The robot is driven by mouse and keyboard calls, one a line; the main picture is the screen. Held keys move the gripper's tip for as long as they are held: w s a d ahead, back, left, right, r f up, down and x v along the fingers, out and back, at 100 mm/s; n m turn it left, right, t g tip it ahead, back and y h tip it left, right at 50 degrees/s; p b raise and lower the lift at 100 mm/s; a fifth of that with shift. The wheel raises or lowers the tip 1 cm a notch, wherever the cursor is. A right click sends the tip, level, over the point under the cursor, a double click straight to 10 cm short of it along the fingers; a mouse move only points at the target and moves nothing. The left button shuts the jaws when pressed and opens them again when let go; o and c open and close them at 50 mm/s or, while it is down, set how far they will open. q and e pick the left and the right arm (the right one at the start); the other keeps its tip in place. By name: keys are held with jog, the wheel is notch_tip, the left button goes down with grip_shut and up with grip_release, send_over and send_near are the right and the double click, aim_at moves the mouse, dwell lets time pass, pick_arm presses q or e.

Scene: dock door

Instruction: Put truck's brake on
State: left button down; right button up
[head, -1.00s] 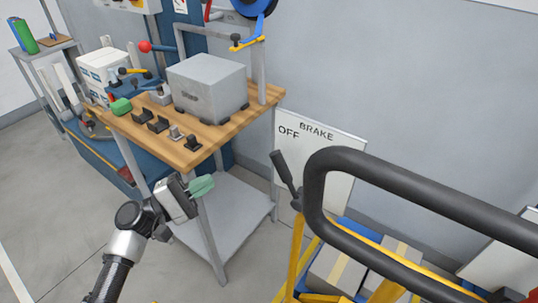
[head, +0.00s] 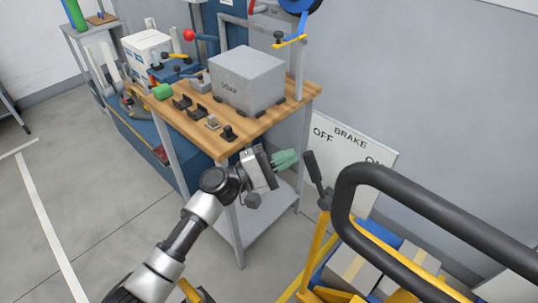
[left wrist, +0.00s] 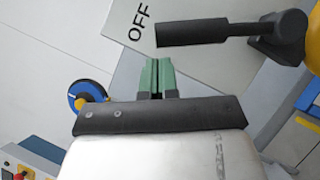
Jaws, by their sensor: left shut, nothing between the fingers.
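The truck's brake lever (head: 316,178) is a black grip on a dark pivot by the yellow frame. It leans toward the OFF side of the white BRAKE sign (head: 350,150). It also shows in the left wrist view (left wrist: 195,33), lying across the upper part. My left gripper (head: 286,159), with green fingertips, is shut and empty. It is just left of the lever's grip, with a small gap in the picture. In the left wrist view its closed fingers (left wrist: 157,76) point toward the sign, below the lever's grip. My right gripper is not in view.
The truck's thick black handlebar (head: 345,195) curves close to the lever on the right. Boxes (head: 352,270) sit on the truck. A wooden-topped bench (head: 190,128) with a grey box (head: 247,82) stands behind my left arm. Open floor (head: 100,220) lies at left.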

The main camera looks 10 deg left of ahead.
aim_at(314, 158)
pick_arm(q)
jog(key=shift+s+d+r, duration=0.15)
jog(key=shift+d+r, duration=0.1)
jog(key=shift+d, duration=0.2)
jog(key=shift+s+r, duration=0.1)
jog(key=shift+r, duration=0.05)
jog(key=s+d+r+m+p, duration=0.1)
jog(key=m+p, duration=0.1)
jog(key=s+d+r+m+g+y+p, duration=0.1)
jog(key=d+m+p, duration=0.1)
jog(key=s+d+r+m+g+y+p, duration=0.1)
jog(key=r+p, duration=0.1)
jog(key=shift+s+d+m, duration=0.2)
jog(key=shift+d+m, duration=0.1)
jog(key=shift+m, duration=0.1)
jog(key=s+d+f+m+y+p, duration=0.1)
jog(key=s+d+m+y+p, duration=0.2)
jog(key=d+p, duration=0.3)
jog(key=shift+s+d+m+g+p, duration=0.2)
jog(key=shift+s+m+g+p, duration=0.15)
jog(key=shift+s+p, duration=0.5)
jog(key=shift+s+f, duration=0.1)
